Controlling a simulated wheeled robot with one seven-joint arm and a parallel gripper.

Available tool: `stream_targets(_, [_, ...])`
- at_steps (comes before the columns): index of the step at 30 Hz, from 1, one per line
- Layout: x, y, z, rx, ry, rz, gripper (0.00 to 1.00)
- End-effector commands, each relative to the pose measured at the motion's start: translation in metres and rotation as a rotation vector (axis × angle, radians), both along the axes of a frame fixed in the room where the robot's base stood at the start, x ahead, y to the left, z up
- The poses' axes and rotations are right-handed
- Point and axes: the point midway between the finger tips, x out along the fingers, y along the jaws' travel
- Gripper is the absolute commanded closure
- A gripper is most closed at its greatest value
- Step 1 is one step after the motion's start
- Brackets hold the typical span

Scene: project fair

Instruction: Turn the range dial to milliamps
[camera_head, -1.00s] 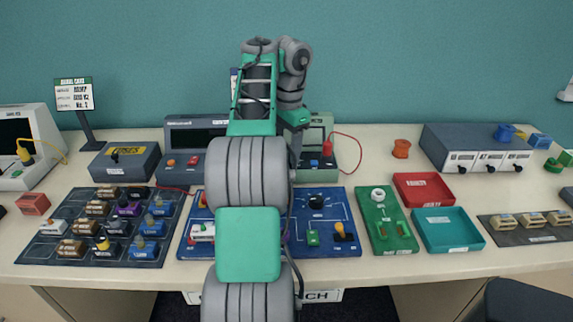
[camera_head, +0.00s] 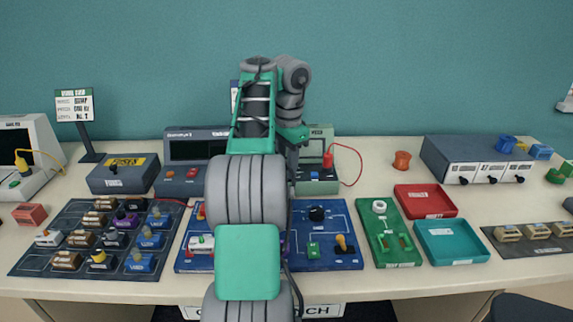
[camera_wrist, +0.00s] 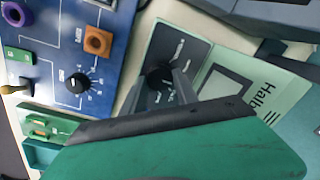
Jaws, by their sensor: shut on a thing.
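The light green meter (camera_head: 318,186) stands at the back middle, partly hidden behind my arm. In the wrist view its face (camera_wrist: 215,60) carries a dark panel with white marks and a black range dial (camera_wrist: 158,76). My gripper (camera_wrist: 161,82) has its two grey fingers on either side of this dial, shut on it. The dial's pointer and the small scale lettering are too small or covered to read. In the head view my arm hides the dial and the fingertips.
A blue circuit board (camera_head: 335,222) with its own black knob (camera_wrist: 77,83) lies in front of the meter. A red plug and lead (camera_head: 328,158) rise at the meter's right. A dark-screened instrument (camera_head: 186,180) stands close on the left. Red (camera_head: 424,188) and teal trays lie right.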

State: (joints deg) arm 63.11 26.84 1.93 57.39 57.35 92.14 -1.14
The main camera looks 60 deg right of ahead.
Motion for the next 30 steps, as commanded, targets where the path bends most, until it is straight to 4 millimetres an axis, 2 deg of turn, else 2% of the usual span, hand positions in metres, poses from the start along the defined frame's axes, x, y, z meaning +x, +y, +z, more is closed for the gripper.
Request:
stream_targets(3, [0.0,0.0001,0.0,0.0,0.0,0.0,1.0])
stream_targets(16, [0.0001,0.0003,0.0003,0.0,0.0,-0.061,1.0])
stream_targets(23, [0.0001,0.0006,0.0007,-0.002,0.0,-0.205,1.0])
stream_targets(30, [0.0001,0.0015,0.0009,0.0,0.0,-0.424,1.0])
